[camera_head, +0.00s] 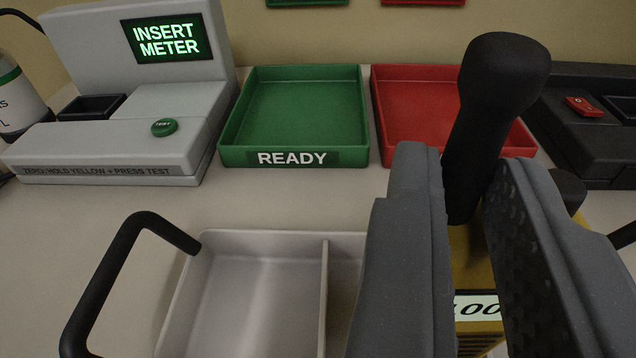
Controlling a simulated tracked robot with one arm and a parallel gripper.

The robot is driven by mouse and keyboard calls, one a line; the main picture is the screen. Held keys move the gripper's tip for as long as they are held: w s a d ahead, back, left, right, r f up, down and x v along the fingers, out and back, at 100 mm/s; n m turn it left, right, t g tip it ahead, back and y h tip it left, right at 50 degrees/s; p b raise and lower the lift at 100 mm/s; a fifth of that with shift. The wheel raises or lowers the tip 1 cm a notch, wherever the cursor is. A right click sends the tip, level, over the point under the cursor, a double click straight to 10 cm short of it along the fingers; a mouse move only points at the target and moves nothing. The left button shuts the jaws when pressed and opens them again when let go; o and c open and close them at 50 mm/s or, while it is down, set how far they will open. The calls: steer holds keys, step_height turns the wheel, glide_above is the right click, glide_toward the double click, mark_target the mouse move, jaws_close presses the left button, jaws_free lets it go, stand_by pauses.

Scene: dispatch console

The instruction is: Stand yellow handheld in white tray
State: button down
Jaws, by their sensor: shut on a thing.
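The yellow handheld (470,265) is upright between the fingers of my gripper (466,170) at the lower right. Its thick black antenna sticks up past the fingertips, and a pale label with black digits shows low on its body. My gripper is shut on it; the fingers hide its sides. The white tray (245,290) is at the bottom centre, with a divider and a black handle at its left. The visible left compartment is empty. My left finger hides the tray's right part, and I cannot tell whether the handheld's base is over or touching anything.
A green READY tray (305,115) and a red tray (415,105) stand behind, both empty where visible. A grey tester (120,120) reading INSERT METER is at the left, beside a bottle (18,100). A black device (590,135) is at the right. Bare desk lies before the green tray.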

steer(key=f, duration=0.2)
steer(key=w+a+f+b, duration=0.1)
steer(key=shift+w+f, duration=0.1)
steer(key=shift+f, duration=0.2)
steer(key=c, duration=1.4)
jaws_free()
steer(key=shift+f, duration=0.1)
steer(key=shift+c, duration=0.2)
steer(key=p+v, duration=0.1)
steer(key=v, duration=1.1)
steer(key=shift+d, duration=0.15)
